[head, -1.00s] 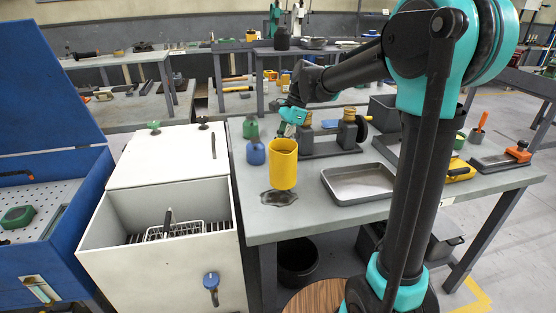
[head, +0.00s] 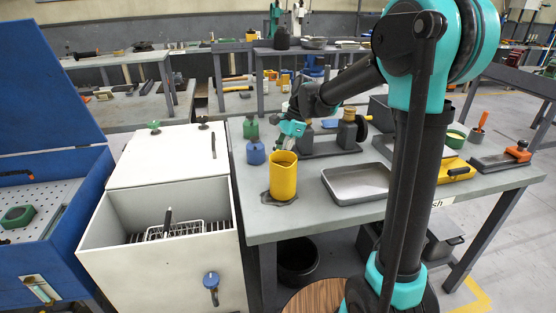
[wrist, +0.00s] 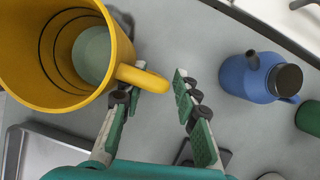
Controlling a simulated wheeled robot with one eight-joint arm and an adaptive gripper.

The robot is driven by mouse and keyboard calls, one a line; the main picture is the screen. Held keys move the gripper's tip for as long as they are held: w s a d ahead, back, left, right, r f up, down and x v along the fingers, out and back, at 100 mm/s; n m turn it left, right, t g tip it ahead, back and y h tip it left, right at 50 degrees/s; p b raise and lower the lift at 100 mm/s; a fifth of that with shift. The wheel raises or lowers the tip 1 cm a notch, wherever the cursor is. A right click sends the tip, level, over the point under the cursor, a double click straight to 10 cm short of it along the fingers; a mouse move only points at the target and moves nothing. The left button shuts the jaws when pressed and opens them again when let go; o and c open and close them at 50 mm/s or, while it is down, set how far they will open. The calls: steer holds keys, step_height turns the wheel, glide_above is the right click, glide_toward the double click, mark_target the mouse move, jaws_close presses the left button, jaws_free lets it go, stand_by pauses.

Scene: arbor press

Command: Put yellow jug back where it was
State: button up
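The yellow jug (head: 283,180) stands upright on the near left part of the grey bench, on a dark patch (head: 266,199) that it partly covers. In the wrist view the jug (wrist: 40,95) shows its open mouth and a pale green round area inside. Its handle (wrist: 145,79) points toward my fingers. My gripper (wrist: 158,92) is open, with one finger beside or partly behind the handle and a clear gap between the handle and the other finger. In the head view my gripper (head: 286,138) is just behind the jug's rim.
A blue jug (head: 255,152) and a green one (head: 250,128) stand behind left, and the blue one shows in the wrist view (wrist: 250,78). A grey tray (head: 357,184) lies to the right. A white cabinet (head: 165,215) borders the bench.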

steer(key=shift+r, duration=0.1)
steer(key=v, duration=1.2)
